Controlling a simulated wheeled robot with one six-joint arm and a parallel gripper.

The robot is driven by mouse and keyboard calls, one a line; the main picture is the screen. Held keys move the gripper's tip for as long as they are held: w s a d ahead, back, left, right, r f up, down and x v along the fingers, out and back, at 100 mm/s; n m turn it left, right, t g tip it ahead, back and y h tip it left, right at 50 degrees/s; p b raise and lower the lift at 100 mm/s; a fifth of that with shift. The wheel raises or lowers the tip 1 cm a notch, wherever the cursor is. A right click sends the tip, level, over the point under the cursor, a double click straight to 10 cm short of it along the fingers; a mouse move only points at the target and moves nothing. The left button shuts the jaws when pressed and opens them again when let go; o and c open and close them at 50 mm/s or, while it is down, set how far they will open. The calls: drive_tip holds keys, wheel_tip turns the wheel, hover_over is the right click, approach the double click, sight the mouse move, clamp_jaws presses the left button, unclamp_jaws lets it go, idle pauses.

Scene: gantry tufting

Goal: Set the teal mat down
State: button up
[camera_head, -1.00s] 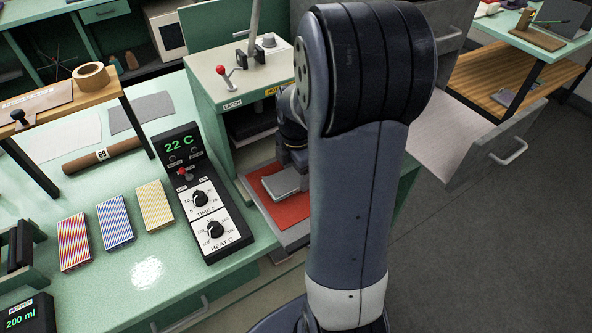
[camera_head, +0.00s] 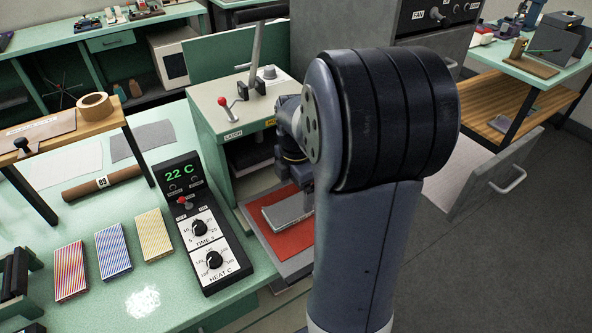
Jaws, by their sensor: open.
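A flat grey-green slab (camera_head: 286,208) with a pale edge lies on a red sheet (camera_head: 287,240) on the tray (camera_head: 268,240) at the front of the press. Its colour is dull, and I cannot tell for sure whether it is the teal mat. No other plainly teal mat shows. My gripper (camera_head: 303,192) is at the right end of the slab, over the red sheet. It is open. My own arm hides its fingertips and the right part of the tray, so I cannot tell whether it touches the slab.
The green press (camera_head: 225,105) with a red-knobbed latch stands behind the tray. The control box (camera_head: 205,225) reading 22 C stands close on the left. Three striped blocks, red (camera_head: 70,270), blue (camera_head: 113,250) and yellow (camera_head: 154,235), lie farther left. An open drawer (camera_head: 490,160) juts out at right.

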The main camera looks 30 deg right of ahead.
sight(296, 206)
wheel_tip(296, 206, up, 7)
drive_tip(key=shift+r, duration=0.2)
drive_tip(key=shift+c, duration=0.6)
idle(0.9)
